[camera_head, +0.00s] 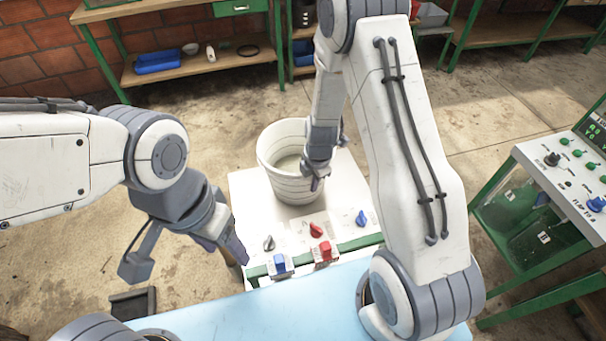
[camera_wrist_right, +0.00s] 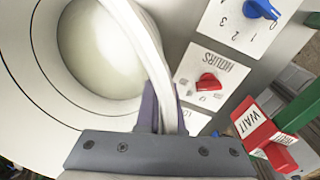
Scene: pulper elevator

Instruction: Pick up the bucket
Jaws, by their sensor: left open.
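The white ribbed bucket (camera_head: 292,188) stands upright on a white control panel (camera_head: 248,195), its open top facing up. My right gripper (camera_head: 315,181) is at the bucket's right side. In the right wrist view, the bucket's round inside (camera_wrist_right: 35,110) fills the left. The fingers of my right gripper (camera_wrist_right: 165,112) lie on both sides of the bucket's pale rim and press close against it. My left gripper (camera_head: 186,257) is open and empty, left of the panel and apart from the bucket. The bucket's right side is partly hidden by my right gripper.
Red knob (camera_head: 316,230), blue knob (camera_head: 361,218) and grey knob (camera_head: 268,243) sit in front of the bucket. Another control desk (camera_head: 560,175) stands at right. A wooden shelf bench (camera_head: 200,69) with a blue tray (camera_head: 157,61) stands behind.

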